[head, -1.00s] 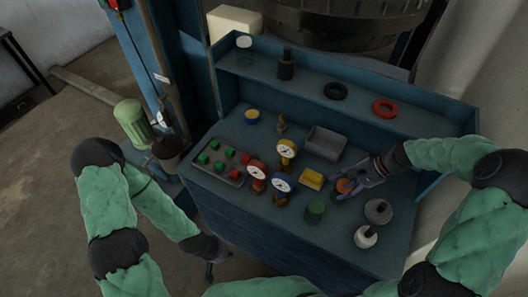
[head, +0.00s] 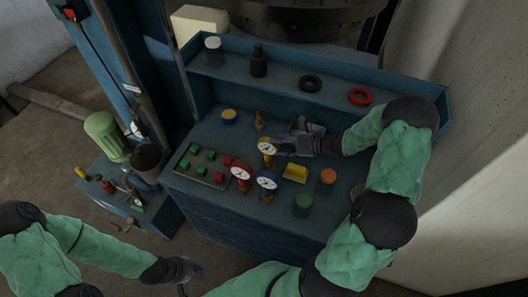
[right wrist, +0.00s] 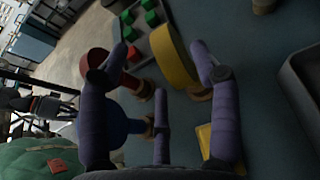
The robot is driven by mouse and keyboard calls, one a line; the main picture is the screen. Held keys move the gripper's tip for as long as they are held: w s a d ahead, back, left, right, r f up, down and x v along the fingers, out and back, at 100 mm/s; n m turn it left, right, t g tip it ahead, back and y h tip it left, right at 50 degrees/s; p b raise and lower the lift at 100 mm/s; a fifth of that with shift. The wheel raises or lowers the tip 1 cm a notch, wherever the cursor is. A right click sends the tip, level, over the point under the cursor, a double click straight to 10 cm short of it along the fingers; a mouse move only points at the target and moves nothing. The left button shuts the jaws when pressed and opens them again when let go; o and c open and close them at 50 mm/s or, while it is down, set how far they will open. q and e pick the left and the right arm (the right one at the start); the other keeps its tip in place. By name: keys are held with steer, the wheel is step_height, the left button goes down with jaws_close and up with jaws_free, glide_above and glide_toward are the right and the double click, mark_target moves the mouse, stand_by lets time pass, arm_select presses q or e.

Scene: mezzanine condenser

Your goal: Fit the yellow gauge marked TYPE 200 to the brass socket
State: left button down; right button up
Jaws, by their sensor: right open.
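The yellow gauge (head: 267,147) stands upright on the blue bench behind a red gauge (head: 241,172) and a blue gauge (head: 266,180). Its TYPE marking is not legible. My right gripper (head: 282,147) is just right of the yellow gauge. In the right wrist view its open fingers (right wrist: 160,58) spread around the yellow rim (right wrist: 177,55); I cannot tell whether they touch it. A small brass fitting (head: 260,121), which looks like the socket, stands behind the yellow gauge. My left gripper (head: 186,270) hangs low in front of the bench, its opening unclear.
A tray of green and red blocks (head: 203,167) lies to the left. A yellow block (head: 296,172), an orange-topped jar (head: 327,180) and a green jar (head: 303,204) stand to the right. A grey bin (right wrist: 303,85) is beside the gripper. A raised shelf (head: 285,77) borders the back.

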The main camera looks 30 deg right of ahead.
mark_target(262, 150)
steer(key=x, duration=0.3)
steer(key=shift+f, duration=0.1)
steer(key=shift+f+x, duration=0.15)
steer(key=shift+x, duration=1.2)
steer(key=shift+f+x, duration=0.2)
steer(key=shift+x, duration=1.15)
steer(key=shift+s+d, duration=0.1)
jaws_close()
